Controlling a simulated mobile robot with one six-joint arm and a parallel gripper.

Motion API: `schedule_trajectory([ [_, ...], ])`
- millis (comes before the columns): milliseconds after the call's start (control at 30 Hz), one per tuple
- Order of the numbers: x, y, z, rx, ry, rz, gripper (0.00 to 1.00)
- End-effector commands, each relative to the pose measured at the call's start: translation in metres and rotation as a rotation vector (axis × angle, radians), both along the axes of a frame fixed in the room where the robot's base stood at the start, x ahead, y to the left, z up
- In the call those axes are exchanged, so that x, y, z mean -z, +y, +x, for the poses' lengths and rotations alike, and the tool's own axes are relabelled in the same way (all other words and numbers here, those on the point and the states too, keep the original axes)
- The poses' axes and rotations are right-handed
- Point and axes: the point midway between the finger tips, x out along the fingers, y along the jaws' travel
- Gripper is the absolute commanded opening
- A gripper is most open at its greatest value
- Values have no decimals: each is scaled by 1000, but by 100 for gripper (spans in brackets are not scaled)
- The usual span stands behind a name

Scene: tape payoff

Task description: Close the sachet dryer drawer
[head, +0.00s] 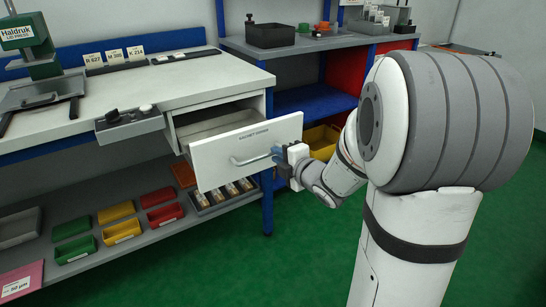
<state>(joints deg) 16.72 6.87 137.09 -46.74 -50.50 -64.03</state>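The sachet dryer drawer (220,158) is pulled out from under the white bench top. Its white front panel carries a label and a metal bar handle (251,159). The inside of the drawer shows behind the front and looks empty where visible. My gripper (280,160) is at the right end of the drawer front, just right of the handle. Its fingertips are small and dark there, and I cannot tell whether they touch the panel or whether they are apart.
The workbench (180,85) carries a green press (30,45) at left. A grey control box (130,123) hangs left of the drawer. Colored bins (122,231) stand on the lower shelf. A blue bench leg (267,205) is close below my gripper. Green floor (300,265) is clear in front.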

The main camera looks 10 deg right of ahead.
Motion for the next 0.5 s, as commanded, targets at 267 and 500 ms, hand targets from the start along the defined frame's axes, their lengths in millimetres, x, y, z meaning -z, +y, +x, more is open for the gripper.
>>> schedule_trajectory([
  [267,7,9,28,1,2,1,15],
  [500,7,9,30,3,1,1,15],
])
